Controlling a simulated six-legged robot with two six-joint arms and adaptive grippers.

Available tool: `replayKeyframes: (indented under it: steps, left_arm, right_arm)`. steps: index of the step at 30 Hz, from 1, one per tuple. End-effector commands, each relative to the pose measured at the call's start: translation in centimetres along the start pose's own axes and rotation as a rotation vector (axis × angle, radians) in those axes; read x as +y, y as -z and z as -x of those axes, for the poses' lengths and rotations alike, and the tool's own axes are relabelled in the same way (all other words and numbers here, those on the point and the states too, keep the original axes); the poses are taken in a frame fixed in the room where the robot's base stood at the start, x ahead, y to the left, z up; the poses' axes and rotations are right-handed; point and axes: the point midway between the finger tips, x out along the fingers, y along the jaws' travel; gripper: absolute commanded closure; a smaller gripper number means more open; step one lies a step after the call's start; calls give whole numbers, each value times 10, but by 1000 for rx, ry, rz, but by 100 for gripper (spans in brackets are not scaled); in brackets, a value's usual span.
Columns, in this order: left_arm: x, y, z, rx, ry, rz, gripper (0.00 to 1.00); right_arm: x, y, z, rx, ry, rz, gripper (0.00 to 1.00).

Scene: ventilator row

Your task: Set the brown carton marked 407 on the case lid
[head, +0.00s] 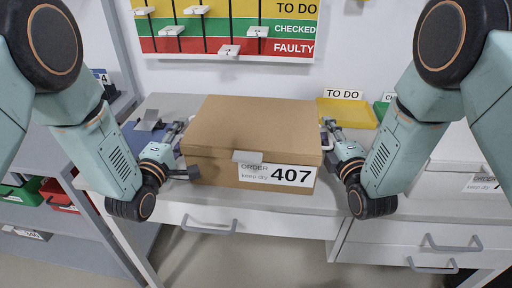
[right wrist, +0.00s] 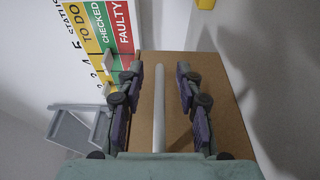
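The brown carton (head: 250,125) sits on the grey bench in the head view, its white label (head: 278,177) reading ORDER, keep dry, 407. A pale handle bar (right wrist: 159,108) stands out from its right side in the right wrist view. My right gripper (head: 334,145) is at that side; its fingers (right wrist: 159,105) are spread on either side of the bar, with gaps showing. My left gripper (head: 184,150) is at the carton's left side with its fingers spread; whether they touch anything there is hidden. I cannot identify the case lid for certain.
A yellow TO DO tray (head: 348,113) lies behind the carton to the right, with a green tray (head: 381,110) beside it. A small grey stand (head: 149,121) is at the back left. A status board (head: 225,30) hangs above. Drawers (head: 240,217) are below the bench top.

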Motion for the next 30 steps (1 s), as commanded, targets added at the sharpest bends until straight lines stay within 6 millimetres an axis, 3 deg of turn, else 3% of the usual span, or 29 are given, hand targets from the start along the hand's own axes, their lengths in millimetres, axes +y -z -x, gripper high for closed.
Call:
replayKeyframes:
  steps: [11, 24, 30]
  left_arm:
    - [0, 0, -5, 1, 0, 1, 64]
    - [0, 0, -4, 1, -1, 1, 100]
    - [0, 0, -4, 1, -1, 1, 100]
  right_arm:
    - [0, 0, -4, 0, 1, 0, 64]
    - [0, 0, -4, 0, 1, 0, 100]
    - [0, 0, -4, 0, 0, 0, 100]
